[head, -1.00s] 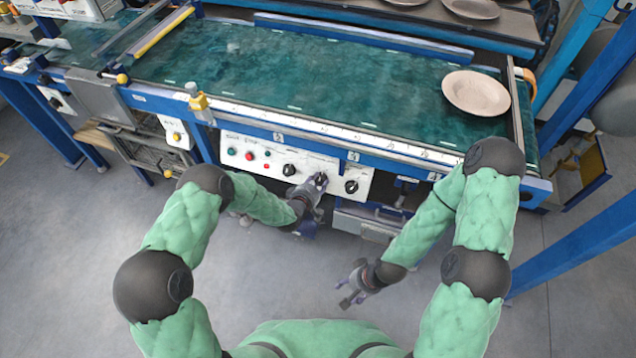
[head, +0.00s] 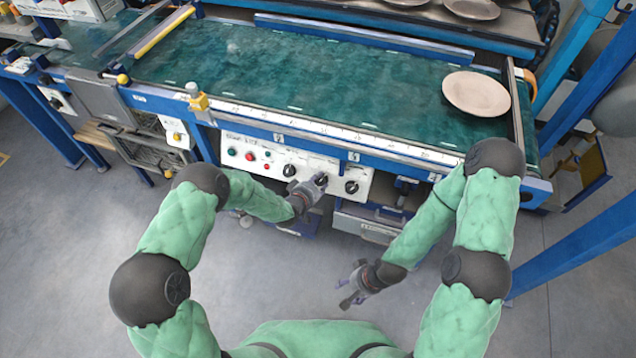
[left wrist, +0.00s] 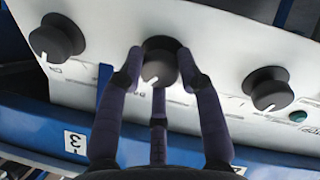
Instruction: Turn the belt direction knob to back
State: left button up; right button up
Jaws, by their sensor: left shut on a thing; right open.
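The white control panel (head: 222,141) on the front of the conveyor carries three black knobs in a row. My left gripper (head: 320,184) is at the middle knob (head: 322,178). In the left wrist view its fingers (left wrist: 158,85) close around that knob (left wrist: 160,62), whose white mark points down in that picture. My fingers partly cover the knob's sides. The other two black knobs show in the left wrist view, one at the left (left wrist: 57,38) and one at the right (left wrist: 268,88). My right gripper (head: 345,293) is open and empty, low over the floor.
The green belt (head: 300,75) runs above the panel, with a round plate (head: 476,94) at its right end. Green and red buttons (head: 249,155) sit at the panel's left. A metal box (head: 365,222) is below the panel. The floor in front is clear.

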pick_arm(q)
jog(key=shift+s+d+f, duration=0.15)
jog(key=shift+s+f, duration=0.1)
jog(key=shift+s, duration=0.05)
jog(key=o, duration=0.9)
jog(key=shift+o, duration=1.1)
jog(key=shift+w+r, duration=0.1)
jog(key=shift+w, duration=0.05)
jog(key=shift+r, duration=0.1)
jog(key=v, duration=1.2)
